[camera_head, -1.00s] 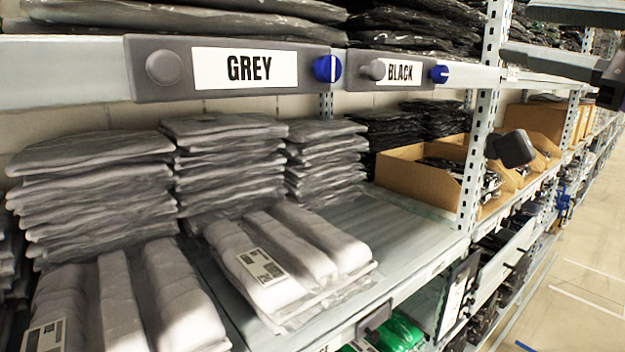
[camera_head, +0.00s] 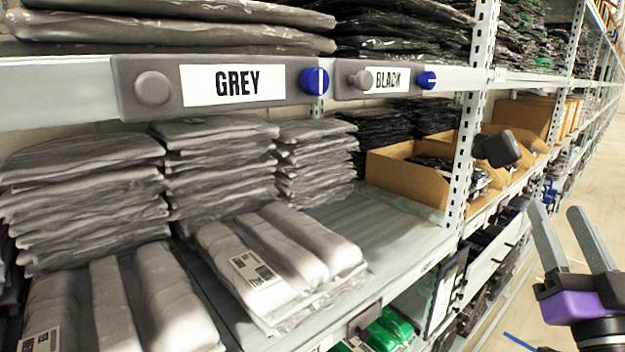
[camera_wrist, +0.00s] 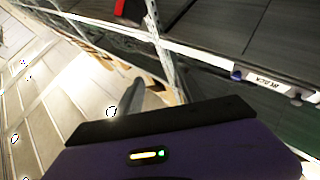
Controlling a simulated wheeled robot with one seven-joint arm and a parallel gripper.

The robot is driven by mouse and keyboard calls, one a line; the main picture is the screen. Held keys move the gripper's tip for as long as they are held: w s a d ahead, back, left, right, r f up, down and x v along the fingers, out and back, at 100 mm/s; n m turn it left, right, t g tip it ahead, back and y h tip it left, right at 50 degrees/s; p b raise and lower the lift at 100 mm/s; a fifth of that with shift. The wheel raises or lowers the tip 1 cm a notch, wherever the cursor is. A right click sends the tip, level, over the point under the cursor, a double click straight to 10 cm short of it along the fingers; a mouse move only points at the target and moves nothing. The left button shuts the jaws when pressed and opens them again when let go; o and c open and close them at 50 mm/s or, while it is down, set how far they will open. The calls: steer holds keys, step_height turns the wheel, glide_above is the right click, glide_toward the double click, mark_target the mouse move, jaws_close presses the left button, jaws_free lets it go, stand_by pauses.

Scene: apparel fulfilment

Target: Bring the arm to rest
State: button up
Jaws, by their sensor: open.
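My gripper (camera_head: 561,238) shows at the right edge of the head view, its two grey fingers spread apart and pointing up. Nothing is between the fingers. It is out over the aisle, to the right of the shelf and apart from it. In the wrist view its purple and black body (camera_wrist: 170,145) fills the bottom, and one grey finger (camera_wrist: 131,95) shows.
Shelves hold grey bagged garments (camera_head: 280,255) under a GREY sign (camera_head: 237,84). A BLACK sign (camera_head: 386,80) hangs beside it. Cardboard boxes (camera_head: 405,180) stand behind an upright post (camera_head: 465,150). A dark block (camera_head: 502,149) juts out near the post. The aisle floor (camera_head: 595,200) is clear.

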steer(key=s+a+f+n+g+y+p, duration=0.1)
steer(key=s+a+f+g, duration=0.2)
steer(key=s+f, duration=0.6)
steer(key=s+a+f+n+g+y+p, duration=0.1)
steer(key=s+a+f+g+y, duration=0.1)
steer(key=s+a+f, duration=0.5)
steer(key=s+a+f+n+g+y+p, duration=0.1)
steer(key=s+a+f+g, duration=0.3)
steer(key=s+f, duration=0.8)
steer(key=s+a, duration=0.1)
steer(key=s, duration=0.5)
steer(key=shift+a+f+y+p, duration=0.2)
steer(key=shift+a+y+p, duration=0.1)
steer(key=shift+a, duration=0.1)
